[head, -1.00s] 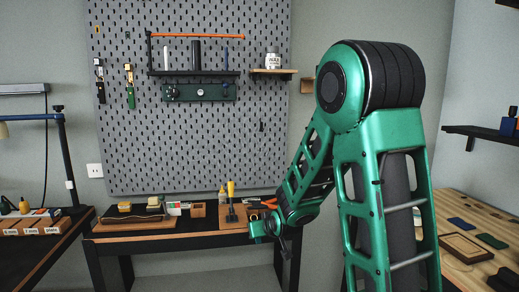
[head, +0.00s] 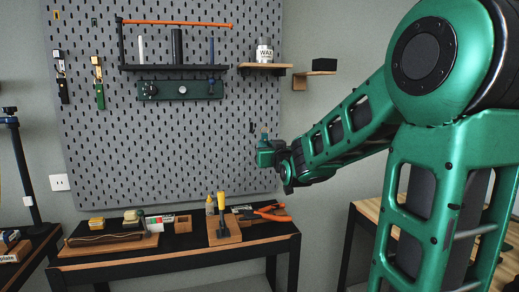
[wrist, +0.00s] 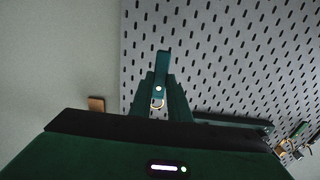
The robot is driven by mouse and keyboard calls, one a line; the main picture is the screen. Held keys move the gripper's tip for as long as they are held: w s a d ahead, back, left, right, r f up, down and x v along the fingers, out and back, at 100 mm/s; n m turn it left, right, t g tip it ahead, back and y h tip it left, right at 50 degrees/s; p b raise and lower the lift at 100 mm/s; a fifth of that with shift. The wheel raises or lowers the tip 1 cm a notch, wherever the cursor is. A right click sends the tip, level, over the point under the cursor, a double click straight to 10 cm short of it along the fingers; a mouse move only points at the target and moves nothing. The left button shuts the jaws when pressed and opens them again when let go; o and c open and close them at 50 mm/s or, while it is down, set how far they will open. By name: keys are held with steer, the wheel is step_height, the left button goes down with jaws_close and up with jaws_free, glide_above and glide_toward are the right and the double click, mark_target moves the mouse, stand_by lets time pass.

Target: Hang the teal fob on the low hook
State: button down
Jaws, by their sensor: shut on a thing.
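The teal fob (wrist: 163,66) is a short strap with a snap and a metal ring at one end. My gripper (wrist: 161,98) is shut on it, with its ring end between the fingers and the strap sticking out beyond them. In the head view my gripper (head: 268,153) is at the lower right part of the pegboard, with a small teal piece at its top. A small dark hook (head: 252,127) sits on the pegboard just above and left of my gripper, apart from it. I cannot tell the depth gap between the fob and the board.
The grey pegboard (head: 160,155) carries a tool shelf (head: 175,68) and two hanging fobs (head: 98,82) at upper left. A wooden shelf (head: 266,66) with a wax tin is above my gripper. A bench (head: 180,247) with tools stands below. The board left of my gripper is clear.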

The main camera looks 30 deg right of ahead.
steer(key=shift+w+d+f, duration=0.1)
steer(key=shift+w+f, duration=0.15)
steer(key=shift+w, duration=0.7)
steer(key=shift+w+f, duration=0.2)
steer(key=shift+w, duration=0.8)
steer(key=shift+w+d+f, duration=0.1)
steer(key=shift+w+f, duration=0.15)
steer(key=shift+w, duration=0.7)
steer(key=shift+x, duration=1.15)
steer(key=shift+w+f, duration=0.15)
steer(key=shift+w, duration=0.25)
steer(key=shift+w+d+f, duration=0.15)
steer(key=shift+w, duration=0.15)
steer(key=shift+w+d+f, duration=0.25)
steer(key=shift+w+f, duration=0.15)
steer(key=shift+w, duration=0.4)
steer(key=shift+w+f, duration=0.15)
steer(key=shift+w, duration=0.1)
